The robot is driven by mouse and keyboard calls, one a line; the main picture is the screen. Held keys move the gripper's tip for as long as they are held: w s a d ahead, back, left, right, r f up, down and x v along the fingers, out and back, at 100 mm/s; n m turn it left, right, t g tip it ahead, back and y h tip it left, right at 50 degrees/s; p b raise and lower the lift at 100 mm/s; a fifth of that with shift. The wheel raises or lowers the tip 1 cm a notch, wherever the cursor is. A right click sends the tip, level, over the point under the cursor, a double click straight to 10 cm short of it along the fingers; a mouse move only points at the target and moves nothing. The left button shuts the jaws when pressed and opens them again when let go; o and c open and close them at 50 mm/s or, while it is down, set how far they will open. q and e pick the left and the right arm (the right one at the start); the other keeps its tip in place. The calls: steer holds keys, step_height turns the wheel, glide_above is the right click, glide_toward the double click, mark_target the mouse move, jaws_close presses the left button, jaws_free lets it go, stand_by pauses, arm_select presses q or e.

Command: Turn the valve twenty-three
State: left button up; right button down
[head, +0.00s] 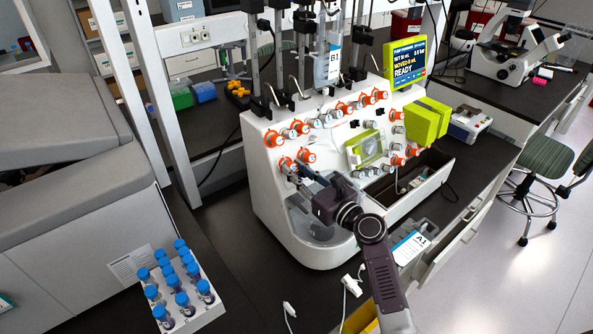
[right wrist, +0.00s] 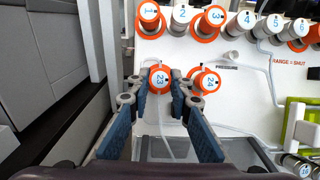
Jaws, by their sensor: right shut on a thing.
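Valve twenty-three (right wrist: 159,78) is an orange knob with a white face marked 23, low on the front of the white cell processor. It also shows in the head view (head: 285,164), at the left end of the lower row. My right gripper (right wrist: 162,80) has one finger on each side of this valve and is shut on it. In the head view my right gripper (head: 291,172) reaches up to the panel from below. Its fingertips partly cover the valve's lower edge. My left gripper is not in view.
Another orange valve (right wrist: 206,80) sits just right of the gripper's right finger. Valves one (right wrist: 149,12), two (right wrist: 183,14) and three (right wrist: 214,17) are above. A yellow-edged screen (head: 408,63) reads READY. A rack of blue-capped tubes (head: 205,312) stands at lower left.

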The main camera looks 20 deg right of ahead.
steer(key=n+b, duration=0.1)
steer(key=n, duration=0.1)
steer(key=n+g+y+b, duration=0.1)
steer(key=n, duration=0.1)
steer(key=shift+d+f+y+b, duration=0.1)
steer(key=shift+d+y+b, duration=0.05)
steer(key=shift+y+b, duration=0.2)
steer(key=n+g+y+b, duration=0.1)
steer(key=n, duration=0.2)
steer(key=shift+w+n, duration=0.1)
steer(key=shift+n, duration=0.3)
steer(key=n+g+y+b, duration=0.1)
steer(key=n, duration=0.2)
steer(key=shift+d+b, duration=0.15)
steer(key=shift+b, duration=0.15)
steer(key=n, duration=0.1)
steer(key=n+g, duration=0.1)
steer(key=n, duration=0.1)
steer(key=shift+w+r+n+g, duration=0.1)
steer(key=shift+r+n+g, duration=0.2)
steer(key=shift+n+g+b, duration=0.3)
steer(key=shift+n+g, duration=0.1)
steer(key=shift+n, duration=0.6)
steer(key=shift+r+n+g, duration=0.15)
steer(key=shift+n+g, duration=0.35)
steer(key=shift+n, duration=0.7)
steer(key=shift+n+g+p, duration=0.4)
steer(key=shift+n, duration=0.7)
